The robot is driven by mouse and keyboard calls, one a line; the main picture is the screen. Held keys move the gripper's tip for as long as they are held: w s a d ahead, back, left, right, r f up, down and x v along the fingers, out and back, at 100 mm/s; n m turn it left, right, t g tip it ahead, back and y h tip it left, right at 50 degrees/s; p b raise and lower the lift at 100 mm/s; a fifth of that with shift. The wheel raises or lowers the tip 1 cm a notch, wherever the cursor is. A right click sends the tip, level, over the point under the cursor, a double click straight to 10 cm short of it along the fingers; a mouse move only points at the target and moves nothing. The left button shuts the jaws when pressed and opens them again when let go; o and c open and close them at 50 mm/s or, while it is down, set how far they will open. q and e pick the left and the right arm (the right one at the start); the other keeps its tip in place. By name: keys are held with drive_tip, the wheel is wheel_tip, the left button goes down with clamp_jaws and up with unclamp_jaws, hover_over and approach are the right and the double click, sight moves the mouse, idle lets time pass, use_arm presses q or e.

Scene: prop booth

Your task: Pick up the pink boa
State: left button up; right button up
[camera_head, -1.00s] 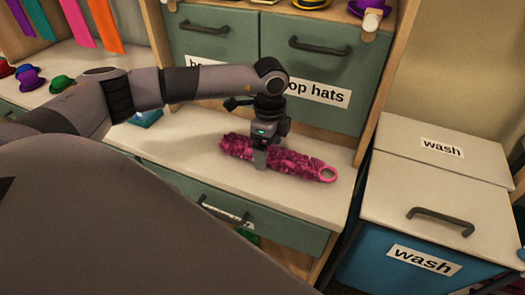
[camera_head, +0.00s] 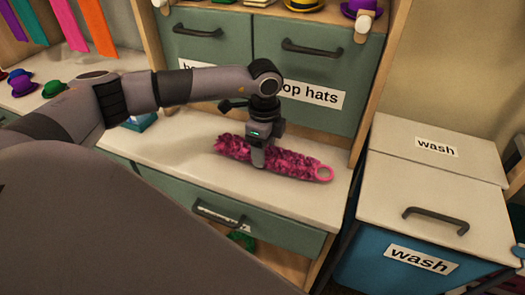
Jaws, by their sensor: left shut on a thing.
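The pink boa (camera_head: 290,163) is a fluffy pink and magenta strip with a pink ring at its right end. It lies lengthwise at the white counter (camera_head: 190,150), below the top hats drawer. My left gripper (camera_head: 258,160) points down over the middle of the boa and is shut on it. The fingertips are partly hidden by the fluff. I cannot tell whether the boa is clear of the counter. My right gripper is not in view.
Green drawers with dark handles, one labelled top hats (camera_head: 313,94), stand behind the counter. A blue wash bin (camera_head: 385,262) with a white lid is at the right. Small coloured hats (camera_head: 55,87) sit at the far left. A drawer (camera_head: 225,215) is below the counter.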

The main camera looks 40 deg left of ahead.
use_arm(q)
wheel_tip(320, 180, up, 19)
idle(0.4)
drive_tip(key=shift+s, duration=0.1)
idle(0.9)
